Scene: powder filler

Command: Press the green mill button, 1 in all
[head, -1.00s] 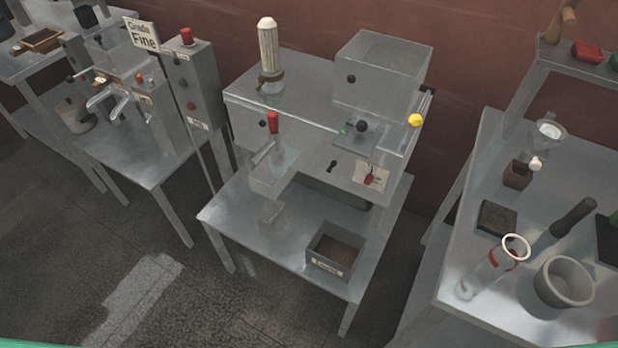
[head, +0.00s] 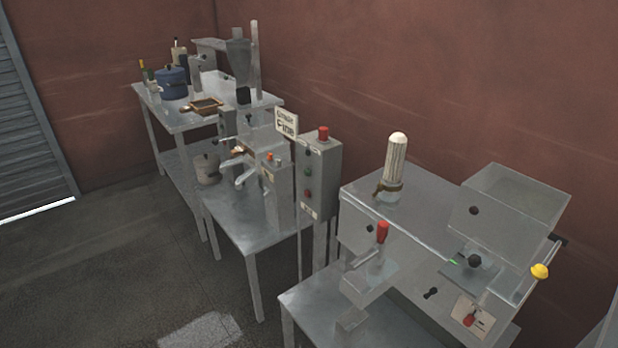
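A grey control box (head: 322,185) with a red cap (head: 323,133) on top stands in the middle of the head view, beside the mill. Its front face carries a small green button (head: 308,171), with a red button (head: 307,194) below it and a dark round part (head: 307,147) above. The mill (head: 268,170) with its levers stands on a metal table left of the box. The green button is unobstructed. Neither of my grippers shows.
A powder filler machine (head: 420,220) with a clear hopper and red handle stands on a table at the right. Another table at the back left holds a blue pot (head: 172,83) and a wooden tray (head: 206,105). Open floor (head: 110,260) lies at the front left.

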